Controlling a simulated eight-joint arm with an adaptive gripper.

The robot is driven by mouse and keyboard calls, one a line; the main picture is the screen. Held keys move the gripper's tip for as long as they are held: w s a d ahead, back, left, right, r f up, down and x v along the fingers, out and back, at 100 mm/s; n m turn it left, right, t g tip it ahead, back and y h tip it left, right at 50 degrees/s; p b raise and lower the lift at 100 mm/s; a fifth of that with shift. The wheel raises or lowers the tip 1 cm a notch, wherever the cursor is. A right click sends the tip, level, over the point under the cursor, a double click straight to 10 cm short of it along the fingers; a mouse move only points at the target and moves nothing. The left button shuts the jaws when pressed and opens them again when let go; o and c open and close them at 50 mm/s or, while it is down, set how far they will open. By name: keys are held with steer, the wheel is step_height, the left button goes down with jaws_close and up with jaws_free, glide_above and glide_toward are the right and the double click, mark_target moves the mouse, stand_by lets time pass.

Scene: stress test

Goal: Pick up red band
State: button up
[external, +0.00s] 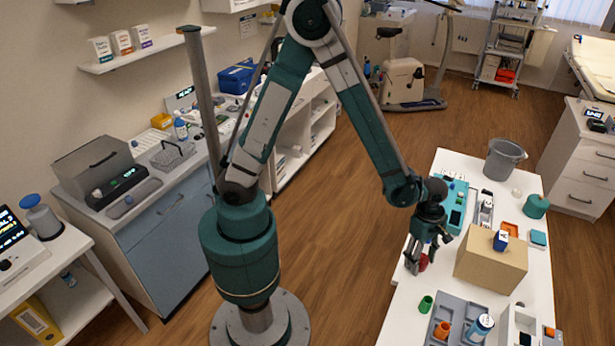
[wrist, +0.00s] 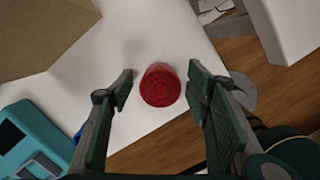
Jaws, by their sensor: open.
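The red band (wrist: 160,86) is a rolled red coil seen end-on in the wrist view, resting on the white table. In the external view the red band (external: 423,262) shows partly, behind and between my fingers. My gripper (wrist: 160,97) is open, with one finger on each side of the red band. There is a visible gap on both sides, wider on the left, and the right finger is close to the band. In the external view my gripper (external: 418,260) points down at the left edge of the table.
A cardboard box (external: 491,262) stands right of my gripper, with a small blue item on it. A teal case (external: 454,205) lies behind. A green cup (external: 426,304) and a grey tray (external: 447,315) are in front. The table's left edge (wrist: 196,112) is close.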

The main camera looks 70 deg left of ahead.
mark_target(423, 258)
stand_by(0.5)
steer(key=c, duration=1)
steer(key=shift+r, duration=0.15)
steer(key=shift+r+p, duration=0.85)
steer(key=shift+r, duration=4.05)
